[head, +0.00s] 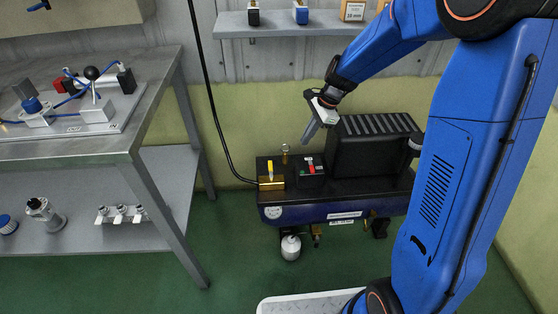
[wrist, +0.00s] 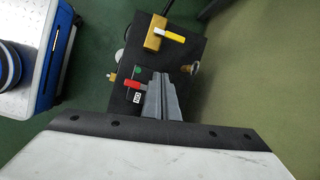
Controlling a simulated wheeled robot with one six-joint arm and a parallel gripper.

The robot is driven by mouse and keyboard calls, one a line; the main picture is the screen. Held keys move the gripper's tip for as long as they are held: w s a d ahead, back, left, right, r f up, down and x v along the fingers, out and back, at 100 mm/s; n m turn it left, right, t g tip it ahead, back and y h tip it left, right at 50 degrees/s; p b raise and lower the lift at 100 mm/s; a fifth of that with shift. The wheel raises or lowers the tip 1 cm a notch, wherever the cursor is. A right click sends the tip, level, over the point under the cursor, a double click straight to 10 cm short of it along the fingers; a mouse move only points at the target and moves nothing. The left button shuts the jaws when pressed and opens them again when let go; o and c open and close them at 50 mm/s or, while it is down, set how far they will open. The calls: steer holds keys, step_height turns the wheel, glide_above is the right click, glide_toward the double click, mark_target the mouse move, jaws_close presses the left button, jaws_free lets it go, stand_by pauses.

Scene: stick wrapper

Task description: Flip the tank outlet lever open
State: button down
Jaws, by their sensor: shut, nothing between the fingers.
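The black and dark blue compressor unit (head: 335,210) stands low on the floor against the wall. At its left end a yellow lever (head: 270,170) sits on a brass block (head: 271,183); in the wrist view the yellow lever (wrist: 172,37) points right from the block (wrist: 156,38). My gripper (head: 307,139) is shut and empty, pointing down above the unit. Its fingertips (wrist: 164,78) appear just right of the red lever, apparently above it.
A small gauge (head: 285,152) stands up behind the levers. A black hose hangs down to the unit's left end. A grey workbench (head: 150,125) stands on the left and a wall shelf (head: 320,27) hangs above.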

mark_target(270, 166)
steer(key=w+f, duration=0.1)
steer(key=w+a+f+m, duration=0.1)
steer(key=f, duration=0.1)
steer(key=w+f+m, duration=0.1)
steer(key=f, duration=0.1)
steer(key=shift+w+a, duration=0.25)
steer(key=shift+a, duration=0.1)
steer(key=x, duration=0.9)
steer(key=shift+s+a+f, duration=0.15)
steer(key=shift+s+a, duration=0.05)
steer(key=a, duration=0.3)
steer(key=shift+f, duration=0.2)
steer(key=shift+a, duration=0.55)
steer(key=shift+a+g, duration=0.1)
steer(key=shift+g, duration=0.2)
